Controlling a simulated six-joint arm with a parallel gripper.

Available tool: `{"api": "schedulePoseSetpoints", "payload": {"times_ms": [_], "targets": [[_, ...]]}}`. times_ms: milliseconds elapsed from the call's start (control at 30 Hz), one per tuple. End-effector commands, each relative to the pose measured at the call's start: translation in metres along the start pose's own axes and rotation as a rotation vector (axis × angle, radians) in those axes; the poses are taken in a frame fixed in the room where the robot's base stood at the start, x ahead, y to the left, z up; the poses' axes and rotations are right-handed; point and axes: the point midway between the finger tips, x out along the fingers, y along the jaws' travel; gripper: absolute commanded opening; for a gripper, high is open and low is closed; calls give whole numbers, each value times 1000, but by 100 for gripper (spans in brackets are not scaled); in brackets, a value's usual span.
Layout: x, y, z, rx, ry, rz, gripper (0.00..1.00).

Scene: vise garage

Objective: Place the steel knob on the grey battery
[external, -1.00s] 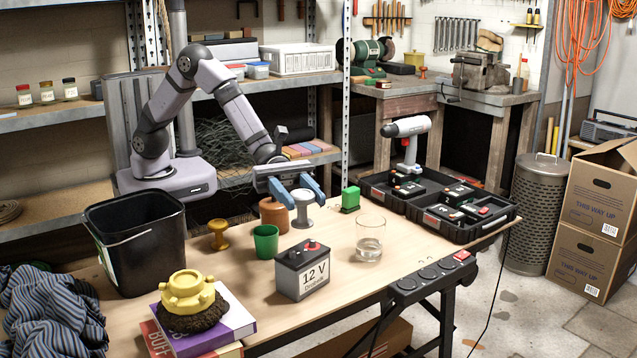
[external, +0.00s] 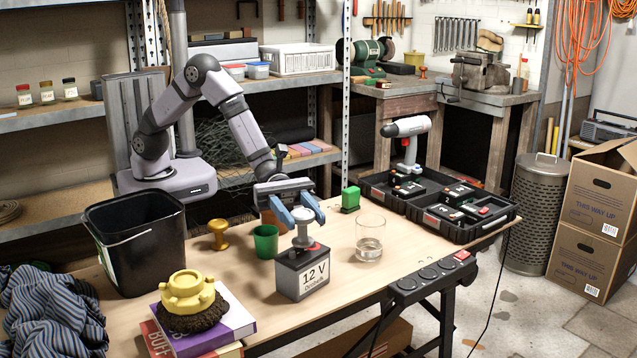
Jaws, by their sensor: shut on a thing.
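The grey battery (external: 302,278), labelled 12 V, stands upright on the wooden table near the front edge. The steel knob (external: 303,228) is upright between the fingers of my gripper (external: 298,217), which is shut on it. The knob is at the top of the battery, with its lower end at or just above the battery's top face. I cannot tell whether they touch. A red terminal shows beside the knob's base, and the rest of the battery top is partly hidden by the knob.
A green cup (external: 265,242) stands just left of the battery and a glass (external: 370,240) to its right. A terracotta pot (external: 270,217) is partly hidden behind my gripper. A brass knob (external: 218,234), a green block (external: 350,199) and a black bucket (external: 137,243) stand farther off.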

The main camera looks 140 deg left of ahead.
Motion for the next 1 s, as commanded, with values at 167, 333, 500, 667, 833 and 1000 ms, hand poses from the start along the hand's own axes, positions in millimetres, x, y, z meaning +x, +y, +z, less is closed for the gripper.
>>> {"api": "schedulePoseSetpoints", "payload": {"times_ms": [167,333,500,667,833,1000], "targets": [[0,0,-5,1,-2,0,12],[0,0,-9,0,-2,0,12],[0,0,-9,1,-2,0,12],[0,0,-10,0,1,0,58],[0,0,-10,0,0,0,58],[0,0,-8,0,0,0,58]]}}
